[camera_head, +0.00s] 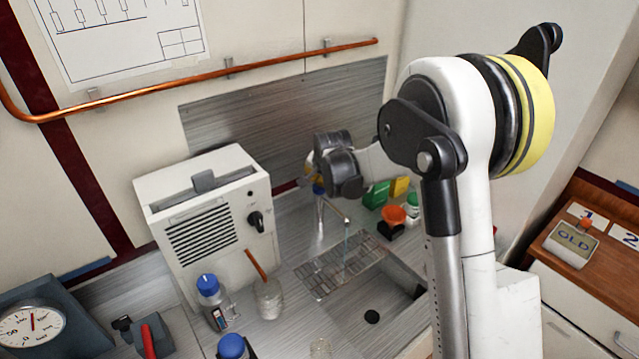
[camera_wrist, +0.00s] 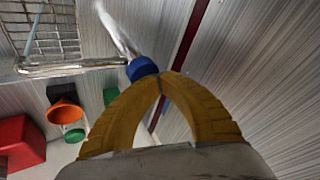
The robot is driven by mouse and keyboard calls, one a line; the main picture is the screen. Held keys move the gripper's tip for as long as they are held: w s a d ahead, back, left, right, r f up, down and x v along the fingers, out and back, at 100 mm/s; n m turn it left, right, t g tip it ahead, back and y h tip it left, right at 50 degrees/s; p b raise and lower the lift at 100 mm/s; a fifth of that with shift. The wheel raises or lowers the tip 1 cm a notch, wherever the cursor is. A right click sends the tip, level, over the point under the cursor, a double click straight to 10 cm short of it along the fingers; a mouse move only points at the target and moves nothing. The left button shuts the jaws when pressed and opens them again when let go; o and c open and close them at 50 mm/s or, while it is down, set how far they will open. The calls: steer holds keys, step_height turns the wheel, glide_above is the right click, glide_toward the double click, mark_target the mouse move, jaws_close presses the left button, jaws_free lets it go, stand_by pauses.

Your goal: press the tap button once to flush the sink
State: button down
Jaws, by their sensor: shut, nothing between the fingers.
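The tap (camera_head: 320,216) is a slim metal column at the back of the sink, with a blue button (camera_head: 319,190) on top. Its spout reaches right, and a thin bluish stream of water (camera_head: 346,245) falls from it over the sink (camera_head: 372,300). My gripper (camera_head: 309,172) has yellow fingers and is right at the button, which it partly hides in the head view. In the wrist view the fingertips (camera_wrist: 163,78) are together and empty, at the edge of the blue button (camera_wrist: 143,68). I cannot tell whether they press it.
A wire rack (camera_head: 340,264) lies beside the basin. A white heater-like box (camera_head: 207,220) stands left of the tap. An orange funnel (camera_head: 393,215) and a green box (camera_head: 376,195) stand to the right. Blue-capped bottles (camera_head: 212,298) and a glass jar (camera_head: 268,300) stand in front.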

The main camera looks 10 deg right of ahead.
steer(key=shift+r+p, duration=0.7)
steer(key=shift+r, duration=0.6)
steer(key=shift+r+p, duration=1.45)
steer(key=shift+r, duration=1.05)
steer(key=shift+s+r+b, duration=0.1)
steer(key=shift+s+b, duration=0.2)
steer(key=s+r+n+b, duration=0.3)
steer(key=s+b, duration=0.2)
steer(key=s, duration=0.7)
steer(key=s+f+n+b, duration=0.3)
steer(key=s+f+b, duration=0.2)
steer(key=s, duration=0.8)
steer(key=s+f+n+b, duration=0.3)
steer(key=s+f+b, duration=0.2)
steer(key=s, duration=0.8)
steer(key=shift+s+d+f+b, duration=0.15)
steer(key=shift+f+b, duration=0.15)
steer(key=shift+f, duration=0.3)
